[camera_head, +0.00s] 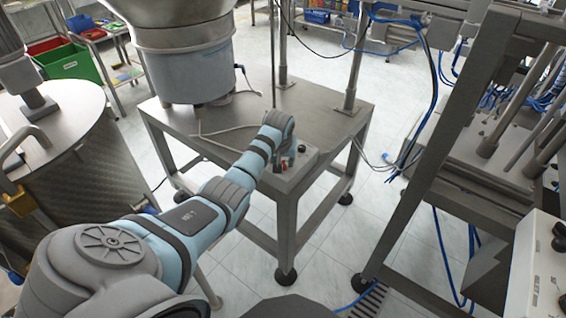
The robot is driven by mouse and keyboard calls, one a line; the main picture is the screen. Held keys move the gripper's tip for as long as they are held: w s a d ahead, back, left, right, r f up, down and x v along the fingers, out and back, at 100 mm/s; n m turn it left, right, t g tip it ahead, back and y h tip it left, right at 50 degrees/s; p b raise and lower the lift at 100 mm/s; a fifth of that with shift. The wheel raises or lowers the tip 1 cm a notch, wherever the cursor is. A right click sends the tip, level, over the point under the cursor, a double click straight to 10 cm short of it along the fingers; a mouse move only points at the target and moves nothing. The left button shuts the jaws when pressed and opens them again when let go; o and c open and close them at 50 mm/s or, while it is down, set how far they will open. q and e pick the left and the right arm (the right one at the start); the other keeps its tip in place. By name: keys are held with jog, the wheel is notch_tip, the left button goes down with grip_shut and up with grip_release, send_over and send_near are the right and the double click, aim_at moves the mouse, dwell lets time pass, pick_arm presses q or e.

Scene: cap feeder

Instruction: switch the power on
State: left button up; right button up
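A small grey control box (307,160) sits at the front edge of a metal table (325,103). It has a black knob on top and a small red part on its front side, probably a switch. My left arm reaches in from the lower left, and its wrist bends down over the box. My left gripper (284,158) is at the box, close to the red part. The wrist hides most of the gripper and part of the box, so I cannot tell whether its fingers are open or touch the switch. My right gripper is not in view.
A large round metal feeder bowl (185,65) stands on the table behind my arm. A round drum-like machine (75,140) is at the left. A metal frame (440,150) with cables and a white panel (537,265) stand at the right. Tiled floor is open between table and frame.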

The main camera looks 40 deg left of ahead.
pick_arm(q)
jog(key=shift+c, duration=0.4)
grip_shut()
